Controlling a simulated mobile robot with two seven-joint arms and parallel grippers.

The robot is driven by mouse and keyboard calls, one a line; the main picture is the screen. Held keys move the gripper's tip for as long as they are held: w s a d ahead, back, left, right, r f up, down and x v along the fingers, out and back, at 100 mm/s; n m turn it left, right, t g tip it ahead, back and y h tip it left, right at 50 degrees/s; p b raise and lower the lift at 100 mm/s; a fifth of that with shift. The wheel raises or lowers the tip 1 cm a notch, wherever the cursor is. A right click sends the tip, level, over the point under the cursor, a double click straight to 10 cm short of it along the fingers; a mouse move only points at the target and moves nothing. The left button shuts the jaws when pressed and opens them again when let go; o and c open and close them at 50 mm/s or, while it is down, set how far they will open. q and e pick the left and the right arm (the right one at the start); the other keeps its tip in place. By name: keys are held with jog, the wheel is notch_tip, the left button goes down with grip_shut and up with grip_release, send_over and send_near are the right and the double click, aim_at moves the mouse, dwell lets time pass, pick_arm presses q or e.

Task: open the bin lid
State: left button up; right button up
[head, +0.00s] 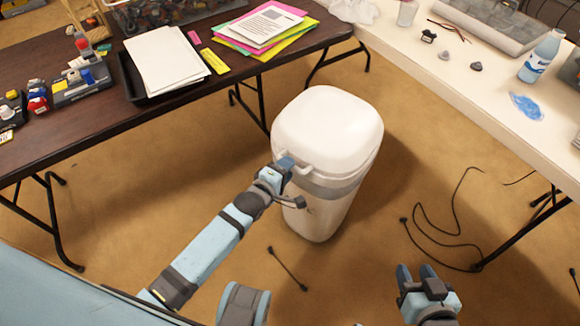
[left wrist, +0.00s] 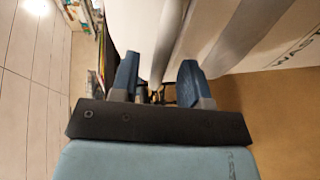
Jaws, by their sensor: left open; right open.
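The white bin (head: 315,218) stands upright on the floor between the two tables. Its rounded white lid (head: 328,118) lies closed on top, above a grey band. My left gripper (head: 286,165) is at the front left of the bin, just under the lid's edge beside a small protruding handle (head: 304,169). In the left wrist view, its two blue fingers (left wrist: 160,80) are apart, with a pale bar-like part between them; I cannot tell whether they touch it. My right gripper (head: 418,274) is open and empty, low over the floor to the right of the bin.
A dark table (head: 120,110) with papers and a tray is on the left. A white table (head: 470,85) with a bottle (head: 541,56) is on the right. A black cable (head: 440,234) and a short lead (head: 287,268) lie on the carpet.

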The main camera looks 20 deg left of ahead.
pick_arm(q)
jog(key=shift+x, duration=1.1)
